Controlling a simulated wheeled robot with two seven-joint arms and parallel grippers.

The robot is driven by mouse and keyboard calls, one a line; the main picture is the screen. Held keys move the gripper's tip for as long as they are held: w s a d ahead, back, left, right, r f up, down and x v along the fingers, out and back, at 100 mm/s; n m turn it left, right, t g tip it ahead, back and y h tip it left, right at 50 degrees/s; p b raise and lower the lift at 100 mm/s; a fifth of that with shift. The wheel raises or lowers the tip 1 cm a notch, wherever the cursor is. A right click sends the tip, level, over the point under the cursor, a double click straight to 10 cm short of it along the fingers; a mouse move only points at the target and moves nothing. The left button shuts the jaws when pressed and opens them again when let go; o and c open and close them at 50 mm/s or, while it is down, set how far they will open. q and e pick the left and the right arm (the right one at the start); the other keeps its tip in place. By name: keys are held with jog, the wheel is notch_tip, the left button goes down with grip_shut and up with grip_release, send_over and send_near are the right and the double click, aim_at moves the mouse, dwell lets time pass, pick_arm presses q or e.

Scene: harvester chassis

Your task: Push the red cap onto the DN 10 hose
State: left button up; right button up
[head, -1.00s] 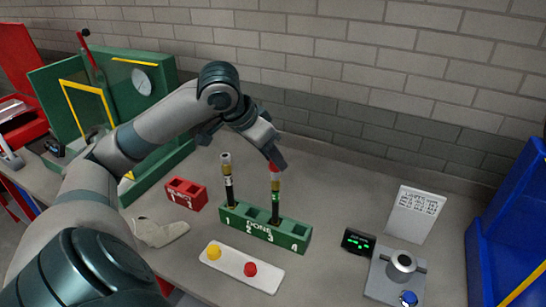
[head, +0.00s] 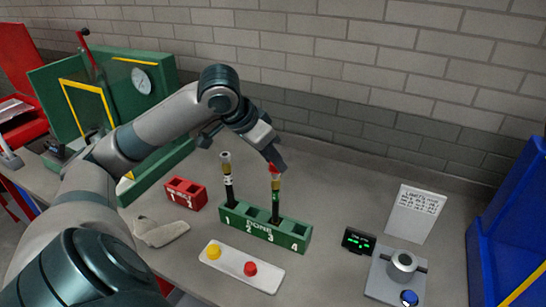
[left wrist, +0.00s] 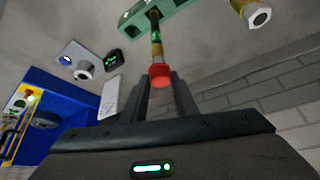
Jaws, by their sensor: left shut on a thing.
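The red cap (head: 273,169) is between the fingertips of my left gripper (head: 276,164), which is shut on it. It also shows in the left wrist view (left wrist: 160,74), between the dark fingers. The cap sits in line with the upper end of an upright hose (head: 276,203) with a brass fitting, and appears to touch it. How far the cap is over the end cannot be told. This hose stands in slot 3 of the green DONE rack (head: 262,230). Its size marking is not legible. My right gripper is not in view.
A second hose (head: 229,185) stands in slot 1, close left of my gripper. A white tray (head: 232,264) with a yellow cap and a red cap lies in front. A red rack (head: 186,194), a glove (head: 160,231) and a green machine (head: 150,165) are left. A gauge block (head: 395,280) is right.

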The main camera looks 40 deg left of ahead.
pick_arm(q)
jog(key=shift+f+b, duration=0.45)
jog(key=shift+f, duration=0.55)
jog(key=o, duration=1.1)
jog(key=shift+c, duration=0.2)
jog(key=shift+r, duration=0.1)
jog(key=shift+v, duration=0.8)
jog(key=b+v, duration=0.2)
jog(key=v, duration=1.3)
jog(key=shift+s+r, duration=0.15)
jog(key=shift+r, duration=0.2)
jog(key=shift+f, duration=0.1)
